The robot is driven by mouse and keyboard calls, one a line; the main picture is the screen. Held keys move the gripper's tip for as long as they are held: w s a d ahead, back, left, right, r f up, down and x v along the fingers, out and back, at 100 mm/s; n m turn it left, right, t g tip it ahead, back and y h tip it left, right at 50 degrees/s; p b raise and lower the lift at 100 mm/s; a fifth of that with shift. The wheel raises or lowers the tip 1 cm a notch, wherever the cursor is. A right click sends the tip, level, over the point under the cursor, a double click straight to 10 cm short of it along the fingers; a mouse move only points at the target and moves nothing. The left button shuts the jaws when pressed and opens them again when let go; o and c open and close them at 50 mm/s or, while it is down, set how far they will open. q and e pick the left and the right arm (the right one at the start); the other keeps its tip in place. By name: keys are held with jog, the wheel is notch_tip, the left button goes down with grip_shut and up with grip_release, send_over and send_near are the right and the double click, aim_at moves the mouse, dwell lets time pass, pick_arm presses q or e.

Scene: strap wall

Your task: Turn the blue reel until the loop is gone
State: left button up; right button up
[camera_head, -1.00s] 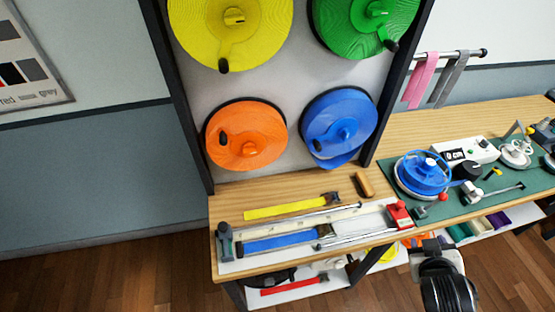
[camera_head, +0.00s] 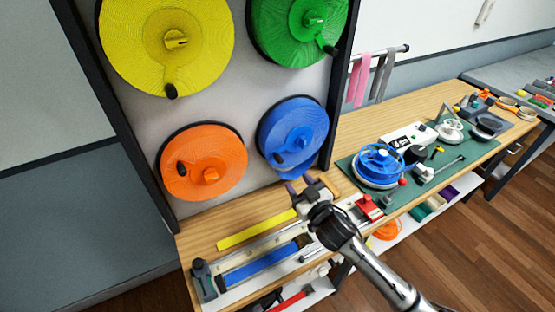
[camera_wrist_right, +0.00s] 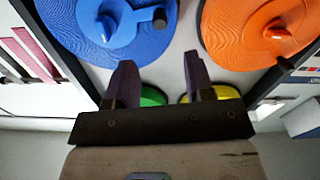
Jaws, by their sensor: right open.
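The blue reel (camera_head: 299,128) hangs on the lower right of the wall panel, with a crank arm and a dark knob (camera_head: 278,158) at its lower left. A blue strap loop (camera_head: 300,169) sags below the reel's lower edge. My right gripper (camera_head: 299,184) is open and empty just below the reel, apart from it. In the right wrist view the blue reel (camera_wrist_right: 145,45) fills the upper left, its dark knob (camera_wrist_right: 160,17) near the top; the open fingers (camera_wrist_right: 160,70) point towards the panel. My left gripper is not in view.
Orange (camera_head: 225,148), yellow (camera_head: 205,65) and green (camera_head: 285,32) reels share the panel. The wooden bench below holds a strap tray with a blue strap (camera_head: 262,264), a yellow strap (camera_head: 245,234) and a green mat (camera_head: 440,174) with a small blue wheel (camera_head: 379,158).

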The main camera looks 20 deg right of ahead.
aim_at(279, 159)
jog(key=w, duration=0.4)
jog(key=w+a, duration=0.1)
jog(key=w, duration=0.3)
jog(key=w+b, duration=0.1)
jog(key=w, duration=0.2)
jog(key=shift+w+a, duration=0.4)
jog(key=shift+c, duration=0.2)
grip_shut()
